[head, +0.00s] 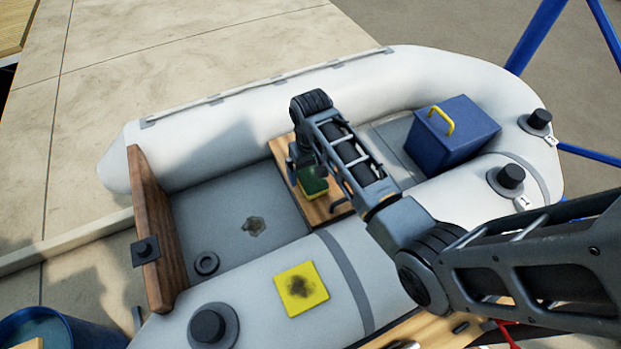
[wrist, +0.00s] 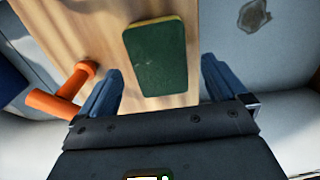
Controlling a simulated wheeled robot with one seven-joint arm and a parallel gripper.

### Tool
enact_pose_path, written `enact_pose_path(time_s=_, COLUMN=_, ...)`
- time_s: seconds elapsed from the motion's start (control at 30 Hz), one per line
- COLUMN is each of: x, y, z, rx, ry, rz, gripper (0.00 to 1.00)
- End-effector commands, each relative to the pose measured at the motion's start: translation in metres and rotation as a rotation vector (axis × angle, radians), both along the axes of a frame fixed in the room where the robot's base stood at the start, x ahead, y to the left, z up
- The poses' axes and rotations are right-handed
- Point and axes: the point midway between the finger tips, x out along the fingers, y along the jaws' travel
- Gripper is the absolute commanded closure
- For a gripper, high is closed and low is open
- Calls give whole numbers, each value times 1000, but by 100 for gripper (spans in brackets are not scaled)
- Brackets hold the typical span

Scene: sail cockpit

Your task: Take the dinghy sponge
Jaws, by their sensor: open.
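The dinghy sponge (head: 313,188) has a dark green top and a thin yellow layer. It lies on the wooden seat board (head: 322,212) of the dinghy. In the wrist view the sponge (wrist: 155,57) lies ahead of my gripper (wrist: 158,82), and its near end reaches between the blue fingers. The fingers are open, with a gap on each side of the sponge. In the head view my gripper (head: 303,172) is over the board at the sponge, and my arm hides part of the board.
An orange handle-like object (wrist: 62,98) lies beside the left finger. A blue box (head: 462,142) with a yellow handle stands right of the board. A stained yellow square (head: 301,289) lies on the near white tube. The grey floor (head: 225,215) left of the board is mostly clear.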

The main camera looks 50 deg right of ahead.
Motion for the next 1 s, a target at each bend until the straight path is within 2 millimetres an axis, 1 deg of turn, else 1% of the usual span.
enact_pose_path(time_s=0.03, x=0, y=0, z=-7, rx=1, ry=2, rz=0, gripper=1)
enact_pose_path(time_s=0.13, x=0, y=0, z=-15, rx=0, ry=0, rz=0, gripper=1)
enact_pose_path(time_s=0.4, x=0, y=0, z=-18, rx=0, ry=-1, rz=0, gripper=1)
enact_pose_path(time_s=0.47, x=0, y=0, z=-18, rx=0, ry=-1, rz=0, gripper=6)
enact_pose_path(time_s=1.0, x=0, y=0, z=-18, rx=0, ry=-1, rz=0, gripper=58)
